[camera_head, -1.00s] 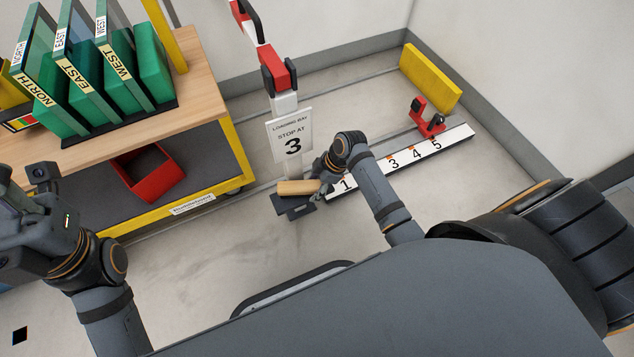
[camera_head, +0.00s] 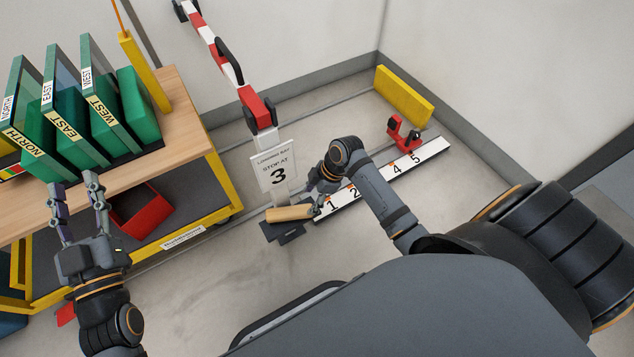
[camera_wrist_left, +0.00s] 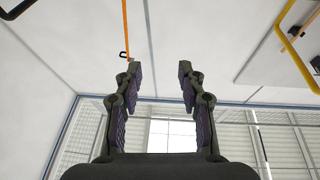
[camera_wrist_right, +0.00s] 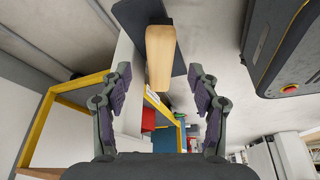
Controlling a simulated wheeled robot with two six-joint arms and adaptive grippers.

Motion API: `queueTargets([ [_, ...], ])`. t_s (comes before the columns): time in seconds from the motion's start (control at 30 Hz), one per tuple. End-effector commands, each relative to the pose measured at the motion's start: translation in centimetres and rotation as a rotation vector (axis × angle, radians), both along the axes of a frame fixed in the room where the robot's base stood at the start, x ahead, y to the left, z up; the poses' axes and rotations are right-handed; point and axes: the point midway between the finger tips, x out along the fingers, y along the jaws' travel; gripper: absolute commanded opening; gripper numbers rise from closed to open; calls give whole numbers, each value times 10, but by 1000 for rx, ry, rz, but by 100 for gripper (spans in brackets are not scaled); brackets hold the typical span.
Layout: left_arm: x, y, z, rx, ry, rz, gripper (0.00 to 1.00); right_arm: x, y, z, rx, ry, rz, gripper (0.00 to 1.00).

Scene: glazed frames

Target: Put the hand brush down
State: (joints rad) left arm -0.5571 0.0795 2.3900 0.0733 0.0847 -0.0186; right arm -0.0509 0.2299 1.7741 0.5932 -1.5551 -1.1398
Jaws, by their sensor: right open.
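The hand brush (camera_head: 289,213) shows as a pale wooden block on a dark grey flat piece (camera_head: 283,234), by the 1 end of the numbered strip. It also shows in the right wrist view (camera_wrist_right: 160,57), ahead of the fingers, with gaps on both sides. Any bristles are hidden. My right gripper (camera_head: 318,199) is open at the brush's right end, its fingers partly hidden in the head view. It shows open in the right wrist view (camera_wrist_right: 160,78). My left gripper (camera_head: 75,187) is open and empty in front of the cart, as its wrist view (camera_wrist_left: 158,78) confirms.
A yellow cart (camera_head: 226,185) holds green glazed frames (camera_head: 88,108) and a red bin (camera_head: 142,208). A "STOP AT 3" sign (camera_head: 275,170) stands behind the brush. A numbered white strip (camera_head: 376,190) carries a red stop (camera_head: 403,135).

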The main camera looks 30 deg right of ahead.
Motion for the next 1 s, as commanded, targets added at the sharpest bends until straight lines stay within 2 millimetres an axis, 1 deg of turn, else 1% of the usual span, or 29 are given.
queueTargets([
  [0.03, 2, 0, -12, -2, 58, 0, 40, 0, -1, 5, -1, -1, 1, 61],
  [0.23, 3, 0, -71, -6, 294, -3, 40, -2, -7, 18, -1, 0, 0, 61],
  [0.4, -5, -1, -118, -10, 482, -8, 40, -4, -11, 28, -1, 0, 1, 61],
  [0.5, -12, -2, -140, -11, 570, -11, 40, -5, -12, 32, -1, 1, 0, 61],
  [0.6, -18, -3, -156, -12, 634, -14, 40, -5, -13, 35, 0, 2, -1, 61],
  [0.7, -22, -3, -165, -13, 672, -16, 40, -6, -14, 37, 0, 1, -1, 61],
  [0.9, -24, -3, -170, -14, 690, -16, 40, -6, -14, 37, 1, -2, -9, 61],
  [0.97, -24, -3, -170, -14, 690, -16, 40, -5, -10, 34, 5, -27, -65, 61],
  [1.0, -24, -3, -170, -14, 689, -16, 40, -3, -6, 32, 12, -61, -140, 61],
])
